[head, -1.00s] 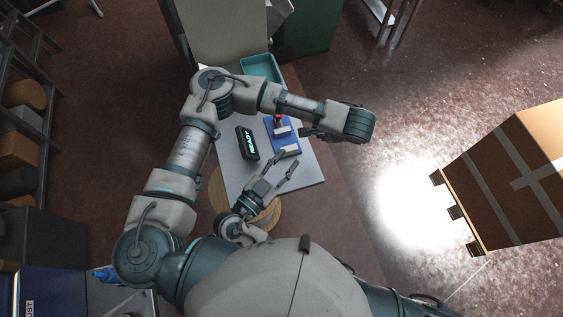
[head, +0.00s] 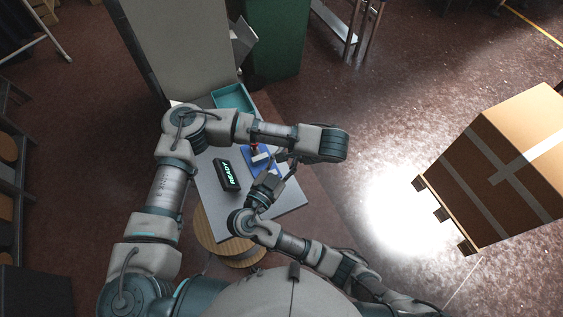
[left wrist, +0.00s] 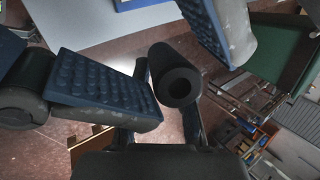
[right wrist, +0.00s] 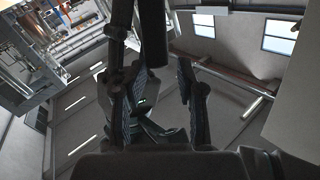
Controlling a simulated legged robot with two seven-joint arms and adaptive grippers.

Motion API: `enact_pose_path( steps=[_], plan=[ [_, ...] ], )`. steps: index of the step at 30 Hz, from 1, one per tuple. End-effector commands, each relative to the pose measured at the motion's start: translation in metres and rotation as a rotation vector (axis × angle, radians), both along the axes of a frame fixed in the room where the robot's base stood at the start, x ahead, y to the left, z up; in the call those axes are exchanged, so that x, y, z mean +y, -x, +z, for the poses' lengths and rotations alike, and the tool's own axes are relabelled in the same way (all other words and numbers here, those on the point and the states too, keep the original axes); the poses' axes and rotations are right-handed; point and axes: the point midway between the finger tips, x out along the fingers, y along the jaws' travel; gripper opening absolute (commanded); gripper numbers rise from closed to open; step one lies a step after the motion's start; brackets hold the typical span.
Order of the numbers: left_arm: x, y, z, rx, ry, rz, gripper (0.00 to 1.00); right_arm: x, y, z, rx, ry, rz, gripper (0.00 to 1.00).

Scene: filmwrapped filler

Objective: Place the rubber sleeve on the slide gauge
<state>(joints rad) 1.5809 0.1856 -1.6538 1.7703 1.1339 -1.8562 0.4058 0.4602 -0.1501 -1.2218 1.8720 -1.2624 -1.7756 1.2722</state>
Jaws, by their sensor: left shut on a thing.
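The slide gauge (head: 259,157) is a blue base with a pale block and a red top, on the grey table. Part of it is hidden by my arm and right gripper. The rubber sleeve (left wrist: 176,83) is a black hollow cylinder. In the left wrist view it sits between the blue ribbed pads of my left gripper (left wrist: 165,65), which is shut on it, open end towards the camera. In the head view my left gripper is mostly hidden beneath its wrist, right of the gauge. My right gripper (right wrist: 163,90) is open with nothing visible between its pads; it also shows beside the gauge (head: 282,163).
A black box with a lit READY sign (head: 227,175) stands left of the gauge on the table (head: 285,202). A teal tray (head: 236,97) is at the table's back. A round wooden piece (head: 225,247) is below the near edge. A large carton (head: 510,165) stands far right.

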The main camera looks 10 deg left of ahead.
Motion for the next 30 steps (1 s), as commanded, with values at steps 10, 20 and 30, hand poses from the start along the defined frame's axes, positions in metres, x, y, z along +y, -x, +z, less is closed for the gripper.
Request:
enact_pose_path(
  steps=[10, 20, 30],
  plan=[
    [-0.0012, 0.002, -0.0002, 0.004, 0.001, -0.005, 0.0, 0.0004, -0.0015, -0.001, 0.002, 0.003, 0.001, 0.1],
    [-0.0015, 0.0018, -0.0001, 0.003, 0.002, -0.005, 0.52, 0.0007, -0.0012, -0.0009, 0.002, 0.003, 0.001, 0.0],
    [-0.0044, 0.0041, 0.0068, 0.001, 0.004, -0.005, 0.52, 0.0004, -0.0008, -0.0006, 0.001, 0.002, 0.001, 0.0]
  ],
)
